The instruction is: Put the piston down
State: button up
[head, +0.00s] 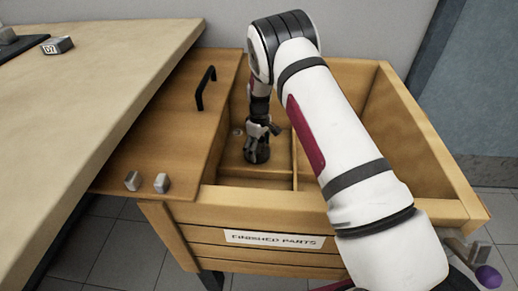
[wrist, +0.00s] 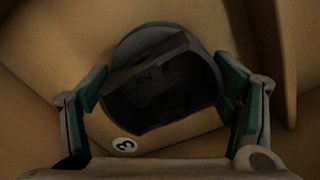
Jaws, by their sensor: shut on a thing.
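The piston (head: 257,153) is a dark grey cylinder in the left part of the wooden finished-parts crate (head: 180,225). My gripper (head: 258,132) reaches down from above and is shut on it. In the wrist view the piston (wrist: 150,48) shows a grey rim and a dark hollow with a bar across it, with a faint mark like a 2. The green-padded fingers of my gripper (wrist: 163,85) stand on both sides of it. The piston looks close to the crate floor, but I cannot tell whether it touches.
The crate has inner dividers (head: 307,165). Its wooden lid (head: 165,135) with a black handle lies to the left, bearing two small metal blocks (head: 147,182). A workbench (head: 80,90) stands farther left. A round 3 sticker (wrist: 124,146) shows beside the piston.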

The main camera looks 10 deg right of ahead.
jog(key=o, duration=1.5)
jog(key=shift+f, duration=0.1)
jog(key=shift+o, duration=0.2)
notch_tip(320, 180, up, 12)
jog(key=p, duration=0.4)
jog(key=shift+r, duration=0.2)
